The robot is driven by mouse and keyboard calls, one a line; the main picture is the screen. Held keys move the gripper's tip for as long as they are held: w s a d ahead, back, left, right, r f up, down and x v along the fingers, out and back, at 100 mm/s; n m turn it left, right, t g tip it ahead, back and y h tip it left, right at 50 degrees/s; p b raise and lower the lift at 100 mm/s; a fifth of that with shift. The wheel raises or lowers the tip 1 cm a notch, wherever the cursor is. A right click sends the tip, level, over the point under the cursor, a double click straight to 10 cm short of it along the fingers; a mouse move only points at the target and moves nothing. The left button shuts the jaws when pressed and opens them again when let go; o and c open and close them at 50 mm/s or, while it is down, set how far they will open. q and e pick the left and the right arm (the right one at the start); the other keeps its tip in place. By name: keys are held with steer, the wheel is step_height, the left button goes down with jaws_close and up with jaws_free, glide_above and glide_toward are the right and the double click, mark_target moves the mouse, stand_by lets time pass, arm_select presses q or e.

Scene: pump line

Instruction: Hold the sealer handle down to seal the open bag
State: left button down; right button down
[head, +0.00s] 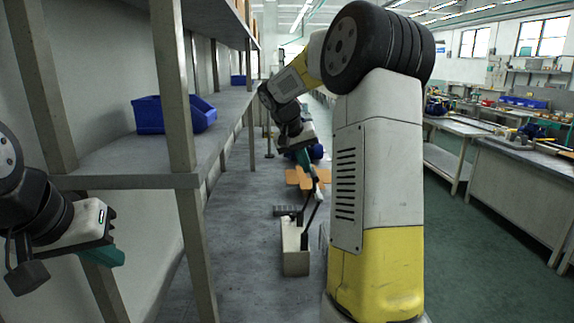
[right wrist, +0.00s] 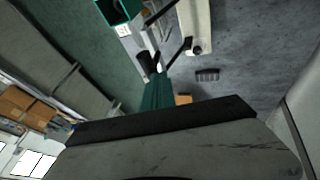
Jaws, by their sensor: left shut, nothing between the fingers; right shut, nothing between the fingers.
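The sealer (head: 295,262) is a narrow beige box on the grey bench, low in the middle of the head view. Its dark handle (head: 311,219) slants upward from the box. In the right wrist view the sealer (right wrist: 197,22) is at the top, with the dark handle (right wrist: 178,50) beside it. My right gripper (head: 312,184) is shut and empty, near the raised end of the handle; I cannot tell whether it touches. My left gripper (head: 112,257) is shut and empty, far left by the shelf. I cannot make out the open bag.
A grey shelf rack with posts (head: 182,110) stands between my left arm and the bench, holding a blue bin (head: 172,114). An open cardboard box (head: 301,178) lies behind the sealer. A small dark ribbed item (head: 286,210) is close by. The near bench is clear.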

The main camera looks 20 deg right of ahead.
steer(key=shift+s+d+f+y, duration=0.1)
steer(key=shift+s+d+y, duration=0.15)
steer(key=shift+d, duration=0.45)
steer(key=shift+s+d+y, duration=0.15)
steer(key=shift+d+y, duration=0.2)
steer(key=shift+d, duration=0.3)
steer(key=s+d+f+m+t+y, duration=0.2)
steer(key=d+f+y, duration=0.8)
steer(key=d+f, duration=0.5)
steer(key=shift+s+d+f+t+y, duration=0.25)
steer(key=shift+s+d+t+y, duration=0.25)
steer(key=shift+s+d, duration=0.6)
steer(key=shift+s+a+f, duration=0.15)
steer(key=shift+a+f, duration=0.05)
steer(key=shift+a, duration=0.05)
steer(key=shift+r, duration=0.1)
